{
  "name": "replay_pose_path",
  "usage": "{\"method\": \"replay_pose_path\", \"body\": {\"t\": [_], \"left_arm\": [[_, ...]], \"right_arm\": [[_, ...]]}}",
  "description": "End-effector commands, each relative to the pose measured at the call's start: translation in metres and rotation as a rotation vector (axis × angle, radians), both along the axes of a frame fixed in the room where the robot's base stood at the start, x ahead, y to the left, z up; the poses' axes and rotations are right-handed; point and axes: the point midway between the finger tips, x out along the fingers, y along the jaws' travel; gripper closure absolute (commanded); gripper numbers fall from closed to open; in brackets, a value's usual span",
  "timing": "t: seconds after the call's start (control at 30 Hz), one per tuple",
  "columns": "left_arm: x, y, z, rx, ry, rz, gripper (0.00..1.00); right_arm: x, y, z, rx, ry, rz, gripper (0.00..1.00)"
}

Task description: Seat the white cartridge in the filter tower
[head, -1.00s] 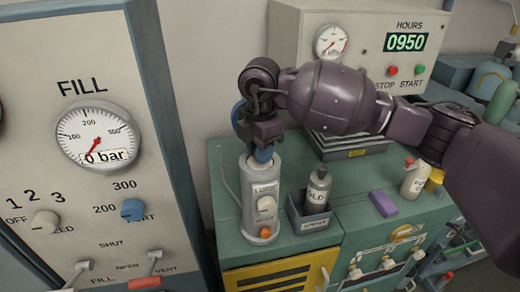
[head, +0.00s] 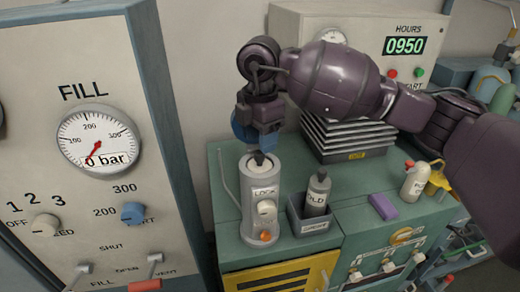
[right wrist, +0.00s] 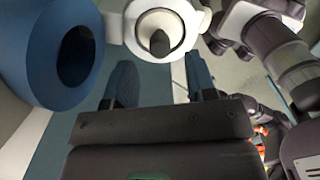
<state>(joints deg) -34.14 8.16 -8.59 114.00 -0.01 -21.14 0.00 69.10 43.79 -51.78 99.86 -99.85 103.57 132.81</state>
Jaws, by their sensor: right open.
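The grey-white filter tower (head: 258,213) stands on the green cabinet, with a white knob and an orange button on its front. A dark tip (head: 259,158) shows in its open top; the body below is hidden inside, so I cannot tell whether it is the white cartridge. In the right wrist view the tower's pale round rim (right wrist: 116,28) surrounds this tip. My right gripper (head: 257,143) is open and empty, just above the tower. Its two fingers (right wrist: 161,80) are apart. A blue hollow round part (right wrist: 40,50) is close beside it. My left gripper is out of view.
A grey bottle (head: 318,190) marked OLD stands in a dark holder (head: 313,226) right of the tower. A purple block (head: 382,206) and a white bottle (head: 414,182) are further right. The FILL panel (head: 90,200) rises at the left. Stacked trays (head: 345,140) stand behind.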

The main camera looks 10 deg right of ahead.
Motion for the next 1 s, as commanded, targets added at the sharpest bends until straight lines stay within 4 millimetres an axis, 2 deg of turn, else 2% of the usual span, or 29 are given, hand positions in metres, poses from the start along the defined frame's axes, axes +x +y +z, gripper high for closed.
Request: {"method": "replay_pose_path", "body": {"t": [0.03,0.2,0.4,0.6,1.0], "left_arm": [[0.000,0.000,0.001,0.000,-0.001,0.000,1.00],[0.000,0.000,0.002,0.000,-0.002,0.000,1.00],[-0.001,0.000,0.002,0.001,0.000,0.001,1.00],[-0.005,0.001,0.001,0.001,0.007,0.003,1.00],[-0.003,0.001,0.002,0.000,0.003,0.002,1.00]], "right_arm": [[0.000,0.000,0.012,0.001,-0.004,0.000,0.49],[0.001,0.000,0.044,0.002,-0.004,-0.002,0.49],[0.000,0.000,0.067,0.000,-0.001,-0.002,0.49],[0.000,0.000,0.075,0.000,0.000,-0.001,0.49],[0.000,0.000,0.075,0.000,0.000,-0.001,0.49]]}}
